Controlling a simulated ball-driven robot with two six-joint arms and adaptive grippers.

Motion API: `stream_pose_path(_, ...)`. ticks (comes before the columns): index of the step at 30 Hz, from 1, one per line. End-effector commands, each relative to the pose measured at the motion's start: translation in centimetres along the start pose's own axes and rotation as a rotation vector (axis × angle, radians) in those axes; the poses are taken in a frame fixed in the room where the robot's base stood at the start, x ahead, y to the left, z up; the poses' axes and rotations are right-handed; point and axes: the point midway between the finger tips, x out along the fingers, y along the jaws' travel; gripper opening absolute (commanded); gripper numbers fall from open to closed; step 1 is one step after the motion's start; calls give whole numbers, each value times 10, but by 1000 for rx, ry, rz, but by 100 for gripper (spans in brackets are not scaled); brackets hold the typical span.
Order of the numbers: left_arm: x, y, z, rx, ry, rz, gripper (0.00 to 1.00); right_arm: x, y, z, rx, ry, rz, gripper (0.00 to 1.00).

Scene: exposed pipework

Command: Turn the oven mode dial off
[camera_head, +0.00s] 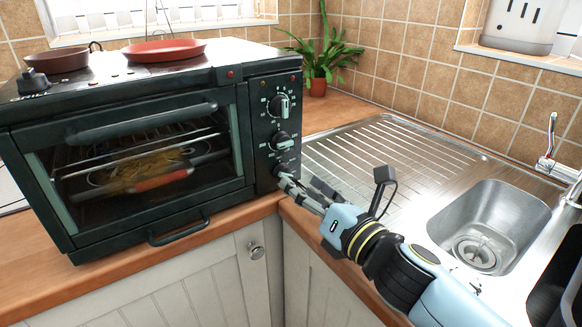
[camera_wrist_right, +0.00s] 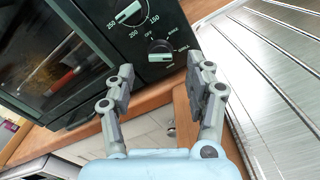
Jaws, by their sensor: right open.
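The black countertop oven (camera_head: 130,215) stands at the left, its control panel on its right side with three dials stacked on it. The oven mode dial (camera_wrist_right: 160,52), a black knob with a light bar, is the lowest one in the right wrist view. It has an OFF mark at its upper left, and its bar does not point there. In the head view the lowest dial (camera_head: 279,168) is partly hidden by my fingers. My right gripper (camera_head: 305,186) is open and empty just in front of it. In the wrist view its fingertips (camera_wrist_right: 160,70) flank the dial, apparently without touching.
The temperature dial (camera_wrist_right: 131,12) sits just above the mode dial. Pans (camera_head: 165,50) rest on the oven top. A steel drainboard (camera_head: 375,150) and sink (camera_head: 490,220) lie to the right. A potted plant (camera_head: 318,86) stands behind.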

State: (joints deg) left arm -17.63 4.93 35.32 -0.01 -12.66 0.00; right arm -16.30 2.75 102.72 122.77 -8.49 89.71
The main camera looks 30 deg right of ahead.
Motion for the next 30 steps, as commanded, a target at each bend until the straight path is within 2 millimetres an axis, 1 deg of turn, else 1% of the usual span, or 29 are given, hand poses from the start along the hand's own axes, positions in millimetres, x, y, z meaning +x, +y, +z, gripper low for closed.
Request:
stream_pose_path(1, -4, -1, 0, 0, -1, -1, 40, 10, 1, 2, 0, -2, 1, 54)
stream_pose_path(3, -7, -1, -1, 0, 1, -1, 40, 22, 1, 2, 0, 0, 1, 54)
stream_pose_path(7, -8, 0, -6, -1, 7, 1, 40, 37, 0, 0, -1, 0, 1, 54)
stream_pose_path(12, -8, 3, -11, -3, 14, 4, 40, 45, 0, 0, -1, 0, 1, 54)
stream_pose_path(18, -8, 7, -13, -5, 17, 9, 40, 45, 0, -1, -1, 1, 0, 54)
stream_pose_path(19, -8, 8, -13, -5, 17, 9, 40, 45, 0, -1, -1, 1, 0, 53)
stream_pose_path(30, -8, 6, -12, -4, 17, 7, 40, 45, 0, -1, -1, 1, 0, 4)
